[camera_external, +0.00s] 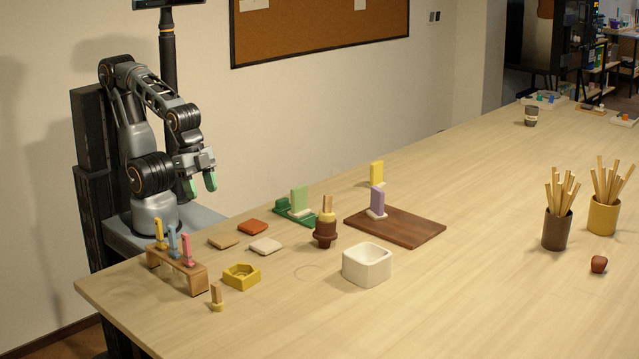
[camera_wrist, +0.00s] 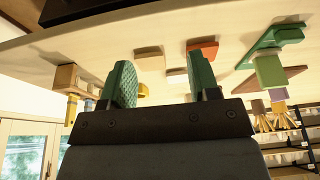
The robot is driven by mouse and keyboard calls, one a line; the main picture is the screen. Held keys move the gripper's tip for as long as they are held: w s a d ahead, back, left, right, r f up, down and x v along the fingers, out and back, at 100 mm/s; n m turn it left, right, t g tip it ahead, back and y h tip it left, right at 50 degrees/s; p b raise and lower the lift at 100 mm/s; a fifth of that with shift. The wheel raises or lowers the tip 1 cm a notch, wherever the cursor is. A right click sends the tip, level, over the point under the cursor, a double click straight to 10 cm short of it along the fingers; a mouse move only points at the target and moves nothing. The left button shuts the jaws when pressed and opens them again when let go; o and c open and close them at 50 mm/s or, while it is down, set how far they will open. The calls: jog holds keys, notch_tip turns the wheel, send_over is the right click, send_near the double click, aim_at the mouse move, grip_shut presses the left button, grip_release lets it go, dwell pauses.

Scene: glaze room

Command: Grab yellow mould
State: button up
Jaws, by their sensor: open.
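The yellow mould (camera_external: 241,281) is a small many-sided block with a hollow in its top. It sits on the table between the wooden rack and the white bowl. My gripper (camera_external: 202,184) is open and empty, with green fingertips, high above the table's left end and behind the mould. In the wrist view, which shows the scene upside down, my gripper (camera_wrist: 162,82) has its two fingers apart. A yellow piece, apparently the mould (camera_wrist: 142,90), shows just beside the left finger, partly hidden by it.
A wooden rack (camera_external: 196,278) with coloured tools stands left of the mould. A small stamp (camera_external: 217,299) is in front. Flat tiles, including an orange one (camera_external: 252,227), lie behind. A white bowl (camera_external: 367,273), a brown pot (camera_external: 325,237) and a dark board (camera_external: 412,231) are to the right.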

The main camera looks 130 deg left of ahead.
jog(key=o, duration=0.7)
jog(key=shift+c, duration=0.2)
jog(key=w+d+r+n+g+h, duration=0.1)
jog(key=w+d+r+n+h, duration=0.15)
jog(key=w+n+h, duration=0.7)
jog(key=w+d+r+n+g+h, duration=0.1)
jog(key=w+d+n+h, duration=0.25)
jog(key=w+n, duration=1.05)
jog(key=m, duration=0.4)
send_near(233, 279)
jog(key=shift+d+f+h, duration=0.3)
jog(key=shift+d+f, duration=0.3)
jog(key=shift+f, duration=0.1)
jog(key=shift+x, duration=3.1)
